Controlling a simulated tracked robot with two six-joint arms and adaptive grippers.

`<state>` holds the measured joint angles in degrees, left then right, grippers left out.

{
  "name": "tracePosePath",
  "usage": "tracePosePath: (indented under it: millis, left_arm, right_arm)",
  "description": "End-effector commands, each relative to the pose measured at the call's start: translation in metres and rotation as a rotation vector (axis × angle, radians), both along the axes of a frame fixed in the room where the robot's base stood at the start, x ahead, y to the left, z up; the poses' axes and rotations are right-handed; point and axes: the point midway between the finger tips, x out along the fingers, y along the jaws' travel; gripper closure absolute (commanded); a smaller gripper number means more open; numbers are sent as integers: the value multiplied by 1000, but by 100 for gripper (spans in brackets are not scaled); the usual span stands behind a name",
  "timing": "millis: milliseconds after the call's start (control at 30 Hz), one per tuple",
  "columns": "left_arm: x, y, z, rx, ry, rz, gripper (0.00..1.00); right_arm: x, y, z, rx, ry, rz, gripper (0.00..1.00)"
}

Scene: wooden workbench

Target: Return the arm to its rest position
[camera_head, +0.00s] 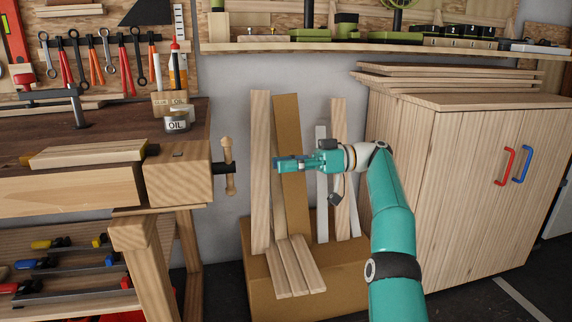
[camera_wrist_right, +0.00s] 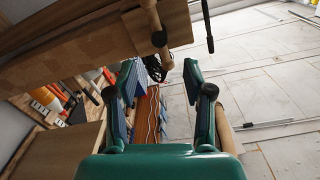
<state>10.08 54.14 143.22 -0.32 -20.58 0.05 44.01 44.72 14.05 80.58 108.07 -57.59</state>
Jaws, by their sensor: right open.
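My right arm (camera_head: 392,225) is teal with black and white joints. It rises from the bottom right of the head view and bends left at the elbow, with the forearm roughly level. My right gripper (camera_head: 280,163) points left, in front of the upright boards and to the right of the workbench's vise handle. In the right wrist view the gripper (camera_wrist_right: 160,78) has its two teal fingers apart, with nothing held between them. My left arm and left gripper do not show in either view.
Tall boards (camera_head: 260,150) lean on the wall from a cardboard box (camera_head: 335,290). A wooden cabinet (camera_head: 465,150) stands at the right. A tool shelf (camera_head: 350,46) runs above.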

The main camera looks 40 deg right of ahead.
Motion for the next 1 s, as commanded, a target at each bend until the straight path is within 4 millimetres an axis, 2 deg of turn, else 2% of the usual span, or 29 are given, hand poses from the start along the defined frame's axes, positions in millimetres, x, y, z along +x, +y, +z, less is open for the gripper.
tracePosePath:
  millis: [500,567,667,767,867,967,1000]
  left_arm:
    - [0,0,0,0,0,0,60]
    - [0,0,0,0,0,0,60]
    - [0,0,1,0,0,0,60]
    - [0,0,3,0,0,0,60]
    - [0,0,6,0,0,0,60]
    - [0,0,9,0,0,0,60]
    - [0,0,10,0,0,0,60]
  right_arm:
    - [1,0,-1,3,4,-2,49]
    - [6,0,-4,15,21,-9,49]
    - [25,0,-19,59,95,-39,49]
    - [58,2,-51,130,238,-95,49]
    - [96,11,-104,202,436,-172,49]
    - [126,30,-171,245,657,-255,49]
    - [133,39,-199,253,742,-289,49]
